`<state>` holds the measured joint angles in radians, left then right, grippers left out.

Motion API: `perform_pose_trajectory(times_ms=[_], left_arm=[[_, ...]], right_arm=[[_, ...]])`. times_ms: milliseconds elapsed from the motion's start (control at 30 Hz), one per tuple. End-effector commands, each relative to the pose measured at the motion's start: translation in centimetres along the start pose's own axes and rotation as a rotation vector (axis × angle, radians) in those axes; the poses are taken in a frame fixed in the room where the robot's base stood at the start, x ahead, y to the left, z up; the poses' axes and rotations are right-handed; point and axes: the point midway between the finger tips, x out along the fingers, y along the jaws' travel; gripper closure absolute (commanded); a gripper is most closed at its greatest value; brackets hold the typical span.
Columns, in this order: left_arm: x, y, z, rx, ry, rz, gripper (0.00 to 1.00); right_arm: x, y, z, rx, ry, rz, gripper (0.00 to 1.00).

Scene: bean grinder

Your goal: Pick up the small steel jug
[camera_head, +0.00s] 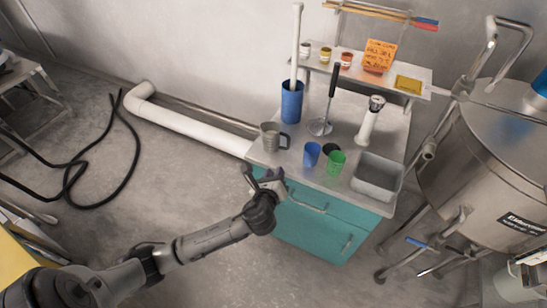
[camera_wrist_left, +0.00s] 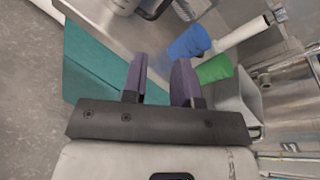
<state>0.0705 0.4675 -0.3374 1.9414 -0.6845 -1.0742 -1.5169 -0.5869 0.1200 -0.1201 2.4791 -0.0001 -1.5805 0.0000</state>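The small steel jug (camera_head: 270,137) stands upright at the left end of the worktop in the head view, its handle to the right. Its lower part also shows at the top of the left wrist view (camera_wrist_left: 122,6). My left gripper (camera_head: 268,179) is in front of the worktop's front edge, nearer to me than the jug and apart from it. In the left wrist view its two purple fingers (camera_wrist_left: 161,80) are spread with nothing between them. My right gripper is in neither view.
A blue cup (camera_head: 312,154) and a green cup (camera_head: 336,163) stand right of the jug, with a grey tub (camera_head: 377,178) beyond. A tall blue container (camera_head: 291,102) stands behind. The teal cabinet (camera_head: 315,222) is below; a steel tank (camera_head: 480,150) stands right.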

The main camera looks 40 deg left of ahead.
Motion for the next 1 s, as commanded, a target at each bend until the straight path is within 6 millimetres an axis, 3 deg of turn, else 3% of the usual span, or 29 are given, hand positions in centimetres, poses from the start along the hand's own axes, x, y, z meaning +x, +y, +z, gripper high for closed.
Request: perform_pose_trajectory(times_ms=[33, 300, 533, 800, 1000], left_arm=[[1.6, 0.8, -1.5, 0.078, -0.038, -0.018, 0.73], [5.2, 0.8, -2.1, 0.384, -0.172, -0.067, 0.73], [7.1, 0.6, -1.8, 0.473, -0.214, -0.074, 0.73], [11.6, 0.0, -1.0, 0.477, -0.215, -0.073, 0.73], [13.9, -0.3, -0.5, 0.476, -0.214, -0.073, 0.73]], right_arm=[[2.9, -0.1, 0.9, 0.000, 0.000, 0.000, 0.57], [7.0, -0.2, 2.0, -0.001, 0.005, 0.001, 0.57], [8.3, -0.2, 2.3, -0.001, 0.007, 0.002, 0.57], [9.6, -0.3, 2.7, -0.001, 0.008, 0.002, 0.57], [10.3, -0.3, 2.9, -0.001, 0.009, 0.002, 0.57]])
